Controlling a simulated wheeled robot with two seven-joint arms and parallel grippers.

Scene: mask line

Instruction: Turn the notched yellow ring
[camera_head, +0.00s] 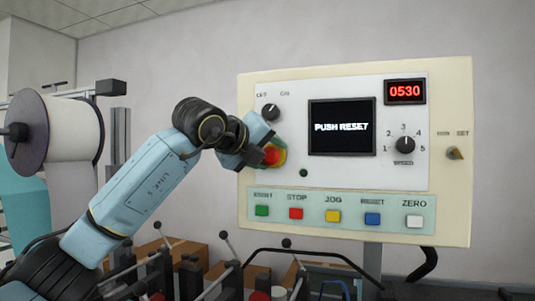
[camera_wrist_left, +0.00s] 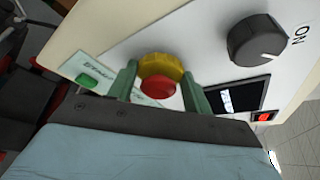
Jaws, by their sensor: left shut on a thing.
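The yellow ring (camera_head: 282,156) with a notched rim surrounds a red button (camera_head: 271,156) on the left side of the control panel. In the left wrist view the ring (camera_wrist_left: 161,62) and the red button (camera_wrist_left: 159,88) sit between two green fingers. My left gripper (camera_head: 268,151) reaches the ring from the left. In the wrist view my left gripper (camera_wrist_left: 160,77) is shut on the ring, one finger on each side. The gripper hides part of the ring in the head view. My right gripper is not in view.
The cream control panel (camera_head: 455,100) has a screen (camera_head: 342,140) reading PUSH RESET, a red display (camera_head: 405,91) reading 0530, a speed knob (camera_head: 405,145) and a row of coloured buttons. A black knob (camera_head: 270,112) is just above the ring. A white roll (camera_head: 75,128) stands at left.

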